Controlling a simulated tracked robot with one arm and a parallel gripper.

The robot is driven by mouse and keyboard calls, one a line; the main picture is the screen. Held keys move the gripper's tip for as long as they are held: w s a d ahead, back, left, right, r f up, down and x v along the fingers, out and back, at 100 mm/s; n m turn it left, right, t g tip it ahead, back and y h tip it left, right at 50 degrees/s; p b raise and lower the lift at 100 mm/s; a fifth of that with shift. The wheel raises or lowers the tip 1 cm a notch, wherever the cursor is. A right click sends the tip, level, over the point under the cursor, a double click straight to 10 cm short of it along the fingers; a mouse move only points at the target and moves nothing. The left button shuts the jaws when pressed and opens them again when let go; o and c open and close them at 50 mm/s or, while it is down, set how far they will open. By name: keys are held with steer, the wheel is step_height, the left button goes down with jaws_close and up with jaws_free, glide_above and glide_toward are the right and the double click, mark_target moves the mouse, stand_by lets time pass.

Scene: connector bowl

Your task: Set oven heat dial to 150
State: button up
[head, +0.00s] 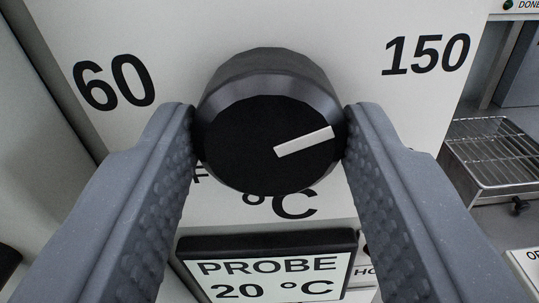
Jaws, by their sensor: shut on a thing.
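The oven heat dial (240,150) is a dark round knob on a white panel in the middle of the head view. Its white pointer line (304,141) points right and slightly up. The mark 60 (114,82) is printed at the upper left of the dial and the mark 150 (427,54) at the upper right. The pointer lies lower than a line from the dial's centre to the 150. My gripper (270,138) is shut on the dial, with one ridged grey finger on its left side and one on its right. A label under the dial is partly hidden.
A probe display (268,274) below the dial reads PROBE 20 °C. A wire rack (496,158) stands at the right. A sign reading DONE (527,5) is cut off at the top right corner. The panel around the marks is clear.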

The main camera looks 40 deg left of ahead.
steer(key=shift+f+m+p, duration=0.15)
steer(key=shift+m+p, duration=0.2)
steer(key=shift+m, duration=0.15)
steer(key=o, duration=1)
steer(key=shift+c, duration=0.2)
steer(key=b+v, duration=0.4)
steer(key=v, duration=0.9)
steer(key=shift+s+d, duration=0.25)
steer(key=shift+s, duration=0.05)
